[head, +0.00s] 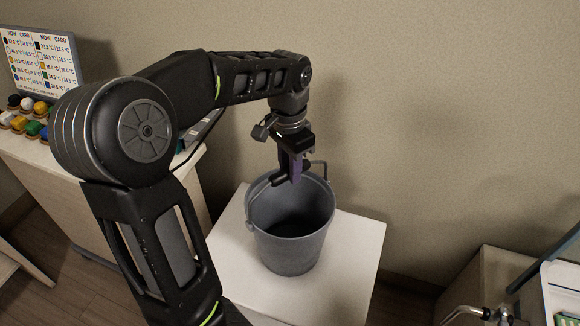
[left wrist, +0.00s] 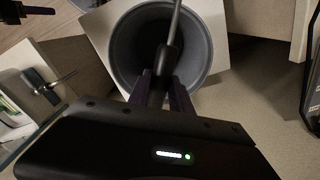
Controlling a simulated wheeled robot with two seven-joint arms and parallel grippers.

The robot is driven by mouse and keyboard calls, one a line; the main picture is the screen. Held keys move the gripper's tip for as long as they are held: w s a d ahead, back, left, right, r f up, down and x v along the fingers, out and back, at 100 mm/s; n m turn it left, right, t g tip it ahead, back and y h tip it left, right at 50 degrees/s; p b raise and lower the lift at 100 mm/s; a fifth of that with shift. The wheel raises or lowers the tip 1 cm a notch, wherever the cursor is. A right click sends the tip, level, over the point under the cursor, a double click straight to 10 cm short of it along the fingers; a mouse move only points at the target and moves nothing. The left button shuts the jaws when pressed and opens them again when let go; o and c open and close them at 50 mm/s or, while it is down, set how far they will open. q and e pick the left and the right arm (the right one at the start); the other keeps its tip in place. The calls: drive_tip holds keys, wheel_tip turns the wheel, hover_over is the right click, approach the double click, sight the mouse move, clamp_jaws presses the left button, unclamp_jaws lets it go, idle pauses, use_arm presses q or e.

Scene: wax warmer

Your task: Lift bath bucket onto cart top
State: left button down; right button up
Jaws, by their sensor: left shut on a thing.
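The grey bath bucket (head: 290,240) stands upright on, or just over, the white cart top (head: 350,265); I cannot tell if its base touches. Its handle is raised over the open mouth. My left gripper (head: 291,178) points down above the bucket's mouth and is shut on the handle's dark grip. In the left wrist view the bucket (left wrist: 203,62) shows its round open mouth, with the handle grip (left wrist: 166,62) between the purple fingers (left wrist: 158,88). The bucket looks empty. My right gripper is not in view.
A cabinet (head: 90,190) at the left holds a colour card (head: 40,65) and several coloured wax pots (head: 28,115). A wall stands close behind the cart. At the lower right are a wooden unit (head: 490,275), a metal tap (head: 480,314) and a white tray (head: 562,290).

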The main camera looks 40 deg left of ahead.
use_arm(q)
drive_tip(key=shift+f, duration=0.2)
idle(0.6)
drive_tip(key=c, duration=1.1)
unclamp_jaws()
drive_tip(key=shift+f, duration=0.1)
drive_tip(key=shift+r+p, duration=2.05)
drive_tip(key=shift+r, duration=0.75)
drive_tip(key=shift+r+p, duration=0.8)
drive_tip(key=shift+r, duration=0.45)
